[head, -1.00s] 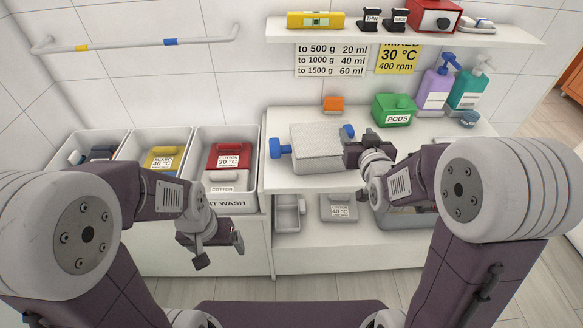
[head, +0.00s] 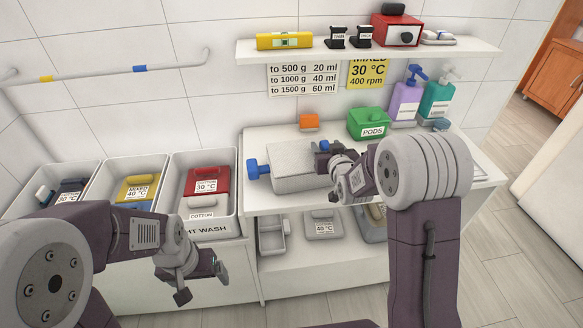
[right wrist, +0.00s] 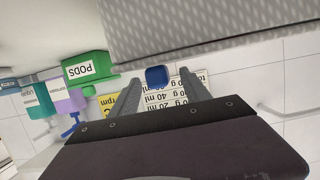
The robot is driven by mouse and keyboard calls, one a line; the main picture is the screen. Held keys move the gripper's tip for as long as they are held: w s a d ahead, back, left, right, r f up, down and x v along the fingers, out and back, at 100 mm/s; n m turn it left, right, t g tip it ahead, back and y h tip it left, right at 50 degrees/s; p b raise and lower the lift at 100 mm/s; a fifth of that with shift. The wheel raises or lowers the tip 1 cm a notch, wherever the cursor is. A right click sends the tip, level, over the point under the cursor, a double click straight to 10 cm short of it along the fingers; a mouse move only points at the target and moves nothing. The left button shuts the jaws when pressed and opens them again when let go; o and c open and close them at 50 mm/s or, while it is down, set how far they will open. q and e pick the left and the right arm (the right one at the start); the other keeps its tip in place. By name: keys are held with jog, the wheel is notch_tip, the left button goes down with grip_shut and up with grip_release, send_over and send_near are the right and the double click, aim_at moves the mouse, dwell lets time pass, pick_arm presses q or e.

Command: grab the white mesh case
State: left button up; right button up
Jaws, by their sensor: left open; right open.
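The white mesh case (head: 295,165) lies on the white counter (head: 262,205), with a blue knob (head: 258,170) at its left end and another blue knob (head: 324,147) at its right end. In the right wrist view the perforated case side (right wrist: 205,25) fills the top. My right gripper (head: 335,162) is open at the case's right end. Its fingers (right wrist: 150,76) frame a blue knob (right wrist: 157,77); I cannot tell if they touch it. My left gripper (head: 202,285) is open and empty, low in front of the laundry bins.
A green PODS box (head: 368,123), an orange block (head: 309,121) and pump bottles (head: 404,100) stand behind on the counter. A shelf (head: 370,50) hangs above. Bins with coloured cases (head: 205,180) are at left. Grey cases (head: 323,225) sit on the lower shelf.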

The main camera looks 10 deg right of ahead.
jog(key=shift+w+f, duration=0.15)
jog(key=shift+w, duration=0.25)
jog(key=shift+s, duration=0.15)
jog(key=c, duration=0.4)
grip_shut()
dwell(0.6)
